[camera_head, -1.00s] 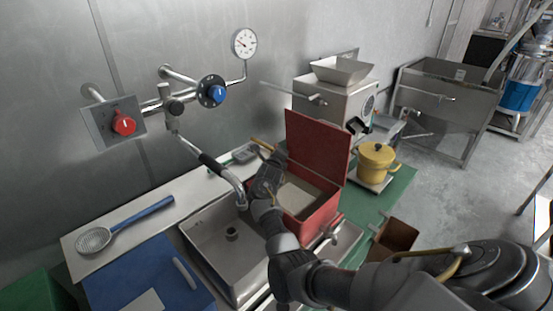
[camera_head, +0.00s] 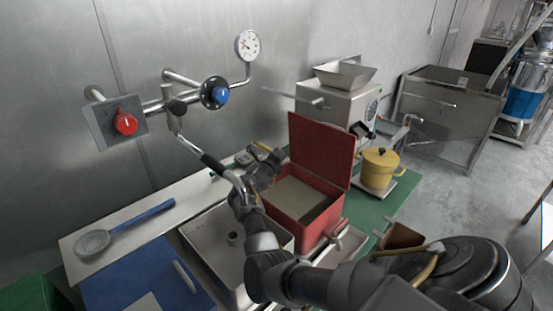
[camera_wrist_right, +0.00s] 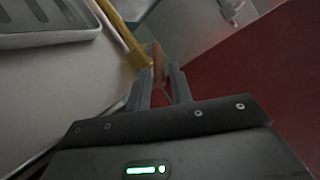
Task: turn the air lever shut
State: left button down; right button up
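My right gripper (camera_head: 266,156) reaches over the sink's far right corner, beside the open red box. In the right wrist view its two fingers (camera_wrist_right: 160,82) stand apart, with a narrow gap. A thin orange-brown piece (camera_wrist_right: 157,62) shows at the gap; I cannot tell whether the fingers touch it. A yellow bar (camera_wrist_right: 122,32) runs up and left from there; a little yellow (camera_head: 263,147) also shows near the fingertips in the head view. I cannot tell for sure which part is the air lever. My left gripper is not in view.
The red box (camera_head: 318,143) has its lid up. A tap (camera_head: 213,163) hangs over the sink (camera_head: 205,240). Red (camera_head: 125,123) and blue (camera_head: 215,92) knobs and a gauge (camera_head: 248,45) are on the wall. A yellow pot (camera_head: 379,168) stands to the right.

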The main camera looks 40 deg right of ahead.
jog(key=shift+a, duration=0.15)
jog(key=shift+s+a, duration=0.1)
jog(key=shift+a, duration=0.2)
jog(key=b+v, duration=0.2)
jog(key=v, duration=0.4)
jog(key=shift+s+a+r, duration=0.15)
jog(key=shift+s+a, duration=0.05)
jog(key=shift+a, duration=0.05)
